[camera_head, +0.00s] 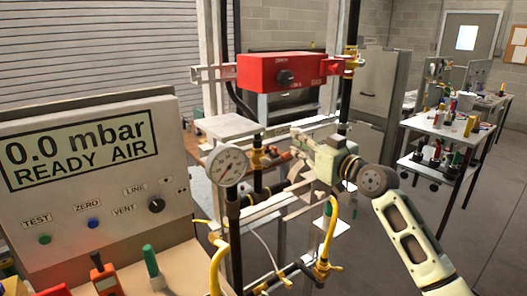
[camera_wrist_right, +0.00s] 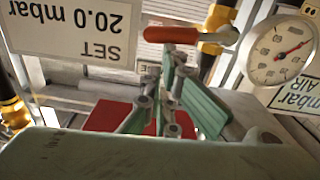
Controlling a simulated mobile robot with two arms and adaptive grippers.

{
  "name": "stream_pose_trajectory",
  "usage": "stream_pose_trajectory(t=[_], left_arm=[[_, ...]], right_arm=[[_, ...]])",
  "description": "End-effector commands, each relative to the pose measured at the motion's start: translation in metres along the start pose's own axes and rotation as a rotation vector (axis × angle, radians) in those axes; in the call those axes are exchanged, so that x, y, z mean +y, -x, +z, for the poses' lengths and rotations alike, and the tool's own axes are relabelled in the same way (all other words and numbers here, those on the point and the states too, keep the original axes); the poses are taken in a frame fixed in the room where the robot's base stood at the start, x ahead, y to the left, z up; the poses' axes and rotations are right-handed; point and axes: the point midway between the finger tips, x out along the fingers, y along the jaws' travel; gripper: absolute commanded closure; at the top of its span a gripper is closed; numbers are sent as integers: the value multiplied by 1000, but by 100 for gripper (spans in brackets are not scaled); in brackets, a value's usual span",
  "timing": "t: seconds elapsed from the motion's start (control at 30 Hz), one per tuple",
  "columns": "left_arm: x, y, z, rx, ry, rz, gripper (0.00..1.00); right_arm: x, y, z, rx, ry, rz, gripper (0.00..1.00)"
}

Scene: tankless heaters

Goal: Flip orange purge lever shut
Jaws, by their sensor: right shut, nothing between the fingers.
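The orange purge lever (camera_head: 277,158) is on the piping right of the round gauge, partly hidden by a brass fitting. In the right wrist view the lever (camera_wrist_right: 172,35) lies across the top of the picture. My right gripper (camera_head: 295,143) is shut and empty beside the lever. In the right wrist view its fingertips (camera_wrist_right: 172,58) point at the lever's underside as pictured. I cannot tell whether they touch it. My left gripper is not in view.
The pressure gauge (camera_head: 228,166) stands close to the left of my gripper. The red box (camera_head: 285,72) hangs above. Yellow hoses (camera_head: 329,240) and black pipes lie below. The test panel (camera_head: 95,185) stands at left. Open floor is at right.

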Motion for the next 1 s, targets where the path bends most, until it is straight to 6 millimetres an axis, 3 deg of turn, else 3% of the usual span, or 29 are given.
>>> stream_pose_trajectory(t=[0.43, 0.87, 1.0], left_arm=[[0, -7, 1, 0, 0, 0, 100], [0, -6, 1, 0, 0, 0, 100], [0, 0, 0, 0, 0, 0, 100]], right_arm=[[5, 0, 10, -3, -110, 1, 100], [4, 0, 10, -2, -111, 1, 100], [4, -1, 1, -1, -110, 1, 100]])
